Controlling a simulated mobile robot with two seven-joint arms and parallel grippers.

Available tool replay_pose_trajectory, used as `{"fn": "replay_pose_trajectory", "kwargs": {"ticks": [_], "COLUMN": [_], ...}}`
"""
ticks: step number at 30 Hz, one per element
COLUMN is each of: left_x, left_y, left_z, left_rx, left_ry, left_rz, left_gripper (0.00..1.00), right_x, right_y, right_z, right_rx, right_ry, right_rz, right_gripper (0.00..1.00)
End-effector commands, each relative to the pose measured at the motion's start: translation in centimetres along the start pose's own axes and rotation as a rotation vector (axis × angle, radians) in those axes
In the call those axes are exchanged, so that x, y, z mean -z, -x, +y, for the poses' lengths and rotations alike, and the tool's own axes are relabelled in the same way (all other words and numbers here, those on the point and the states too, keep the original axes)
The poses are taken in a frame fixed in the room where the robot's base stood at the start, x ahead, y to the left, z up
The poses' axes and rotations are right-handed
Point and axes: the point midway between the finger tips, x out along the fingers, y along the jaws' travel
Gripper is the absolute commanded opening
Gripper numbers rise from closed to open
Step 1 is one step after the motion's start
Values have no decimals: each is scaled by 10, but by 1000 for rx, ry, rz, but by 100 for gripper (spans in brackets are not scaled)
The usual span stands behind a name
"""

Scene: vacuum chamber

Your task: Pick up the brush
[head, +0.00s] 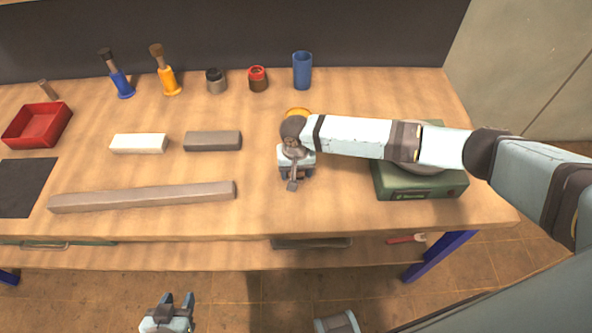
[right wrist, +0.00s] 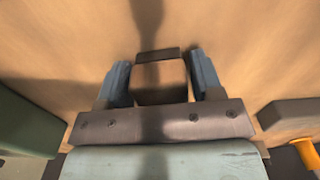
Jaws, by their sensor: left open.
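My right gripper (head: 296,175) points down over the middle of the table, left of the green device. In the right wrist view its two fingers (right wrist: 160,80) stand apart on either side of a brown block-like piece with a dark end strip, which looks like the brush (right wrist: 159,70). The piece fills the space between the fingers. In the head view a small dark end of it (head: 292,186) shows below the gripper; the rest is hidden. My left gripper (head: 177,300) is open and empty, in front of the table and low in the picture.
On the table (head: 350,215) are a long grey bar (head: 140,197), a white block (head: 138,143), a dark block (head: 212,141), a red tray (head: 37,125) and a green device (head: 418,190). Blue-handled (head: 122,85) and orange-handled (head: 168,80) tools and a blue cup (head: 302,71) stand behind.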

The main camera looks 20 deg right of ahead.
Motion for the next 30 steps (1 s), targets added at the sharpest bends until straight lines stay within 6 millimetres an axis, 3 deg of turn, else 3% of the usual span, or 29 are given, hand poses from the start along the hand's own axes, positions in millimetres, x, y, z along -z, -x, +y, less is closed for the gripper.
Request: {"fn": "replay_pose_trajectory", "kwargs": {"ticks": [1, 4, 17, 23, 30], "left_x": [0, 0, 0, 1, 2], "left_y": [0, 0, 0, 1, 2], "left_z": [0, 0, 0, 0, 0], "left_rx": [0, 0, 1, 1, 1], "left_ry": [0, 0, 0, 0, 0], "left_rz": [0, 0, -1, -1, -1], "left_gripper": [43, 43, 43, 43, 43], "right_x": [0, 0, 0, 1, 1], "right_y": [0, 0, 8, 37, 104], "right_z": [0, 0, 0, 0, 0], "right_rx": [0, 0, 2, 2, 3], "right_ry": [0, 0, 0, 0, 0], "right_rz": [0, 0, 1, 2, 3], "right_gripper": [49, 26, 25, 25, 25]}}
